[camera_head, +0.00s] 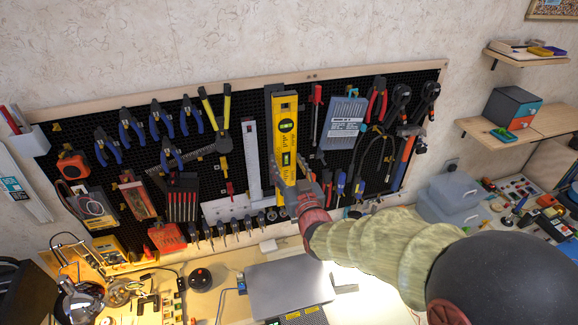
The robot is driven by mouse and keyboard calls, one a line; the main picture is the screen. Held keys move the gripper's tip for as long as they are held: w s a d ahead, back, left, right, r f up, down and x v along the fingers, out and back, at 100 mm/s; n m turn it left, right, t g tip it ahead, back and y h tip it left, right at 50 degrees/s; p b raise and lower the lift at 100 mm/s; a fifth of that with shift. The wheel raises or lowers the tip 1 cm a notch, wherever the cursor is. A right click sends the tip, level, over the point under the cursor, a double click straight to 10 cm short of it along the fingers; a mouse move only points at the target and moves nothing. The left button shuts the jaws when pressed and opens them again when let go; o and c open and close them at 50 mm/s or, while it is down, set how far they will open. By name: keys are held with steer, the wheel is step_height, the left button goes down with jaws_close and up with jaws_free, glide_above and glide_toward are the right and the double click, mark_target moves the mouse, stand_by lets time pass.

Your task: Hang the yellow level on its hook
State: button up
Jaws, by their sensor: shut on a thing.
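The yellow level (286,133) is upright in front of the middle of the black pegboard (240,108), with its green vials facing me. My gripper (290,188) is at the lower part of the level and shut on it. My arm reaches in from the lower right. A dark, flat, long shape shows behind the top left edge of the level. I cannot see the hook, and I cannot tell whether the level touches the board.
A metal square (250,160) hangs close to the left of the level. A red screwdriver (316,105) and a grey case (343,122) hang close to its right. Below, a grey box (290,282) stands on the cluttered workbench. Shelves (525,128) jut out at the right.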

mark_target(281, 153)
steer(key=w+a+f, duration=0.1)
steer(key=w, duration=0.6)
steer(key=shift+w+a+b, duration=0.25)
steer(key=shift+w+b, duration=0.05)
steer(key=shift+w, duration=0.05)
stand_by(0.6)
steer(key=shift+f+b, duration=0.2)
steer(key=shift+b, duration=0.3)
stand_by(0.4)
steer(key=o, duration=1.6)
steer(key=shift+o, duration=0.2)
steer(key=shift+s+f, duration=0.1)
steer(key=shift+s, duration=0.05)
